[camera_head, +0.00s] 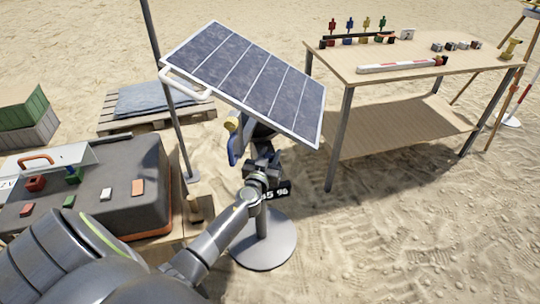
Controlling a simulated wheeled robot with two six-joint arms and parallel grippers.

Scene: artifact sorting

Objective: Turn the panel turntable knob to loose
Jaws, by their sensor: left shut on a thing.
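The solar panel (250,78) is tilted on a stand with a round grey base (264,246). A white handle (186,84) is on its left edge. Beneath the panel are a blue part (236,148) and a yellowish round part (232,124). My left gripper (264,160) reaches up to the turntable below the panel and is shut on the turntable knob there. My wrist and fingers hide the knob, so its setting cannot be read. A small black display (277,190) with white digits is partly covered by my wrist. My right gripper is out of view.
A wooden table (400,66) with small figures and a red-and-white bar (402,65) stands at right. A dark case (125,170) with coloured blocks is at left, near a dark pole (165,90). A pallet (118,122) lies behind. Open sand lies at lower right.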

